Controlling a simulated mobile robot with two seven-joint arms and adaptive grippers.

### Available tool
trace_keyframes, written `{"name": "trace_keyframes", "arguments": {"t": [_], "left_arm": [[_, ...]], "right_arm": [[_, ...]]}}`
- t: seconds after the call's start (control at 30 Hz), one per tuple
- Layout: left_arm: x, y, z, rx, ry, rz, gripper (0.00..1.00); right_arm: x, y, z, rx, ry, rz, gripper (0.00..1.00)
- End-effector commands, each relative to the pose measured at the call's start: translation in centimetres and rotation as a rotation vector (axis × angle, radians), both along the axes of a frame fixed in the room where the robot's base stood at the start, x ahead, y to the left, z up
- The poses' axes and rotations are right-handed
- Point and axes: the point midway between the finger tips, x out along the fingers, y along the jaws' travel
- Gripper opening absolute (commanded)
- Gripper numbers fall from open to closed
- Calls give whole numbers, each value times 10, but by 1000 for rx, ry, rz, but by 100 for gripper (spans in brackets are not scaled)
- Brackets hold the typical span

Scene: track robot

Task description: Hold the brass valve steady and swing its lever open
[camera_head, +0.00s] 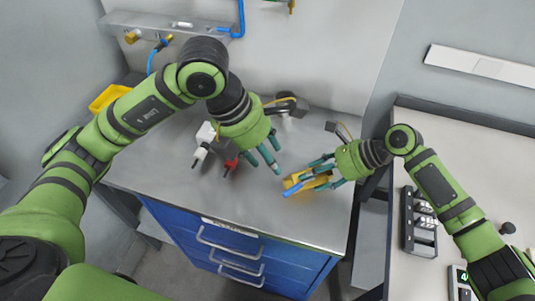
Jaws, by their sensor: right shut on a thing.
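The brass valve (310,182) is a yellowish body at the right front of the grey worktop. Its blue lever (293,189) points to the lower left along the body. My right gripper (322,171) comes in from the right and is shut on the valve, with its teal fingers covering part of it. My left gripper (268,162) is above the worktop, up and left of the valve. Its teal fingers are apart and hold nothing that I can see. It is not touching the valve or the lever.
A white fitting (202,142) and a red one (231,165) lie left of my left gripper. A yellow bin (108,98) stands at the back left. A grey wall shelf (165,24) carries brass fittings. The front of the worktop (215,200) is clear.

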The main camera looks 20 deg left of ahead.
Motion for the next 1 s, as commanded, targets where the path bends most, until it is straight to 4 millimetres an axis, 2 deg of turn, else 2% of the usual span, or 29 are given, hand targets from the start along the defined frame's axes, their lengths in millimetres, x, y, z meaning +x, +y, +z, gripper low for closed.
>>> {"name": "trace_keyframes", "arguments": {"t": [0.33, 0.43, 0.8, 1.0], "left_arm": [[-9, -3, -7, -33, -11, 82, 47], [-7, -6, -16, -32, -8, 82, 47], [7, -31, -81, -33, -7, 81, 47], [13, -40, -106, -32, -9, 82, 47]], "right_arm": [[0, 0, 1, 1, -1, 0, 3], [0, 0, 1, 1, -1, 0, 3], [0, 0, 1, 1, -1, 0, 3], [0, 0, 1, 1, -1, 0, 3]]}}
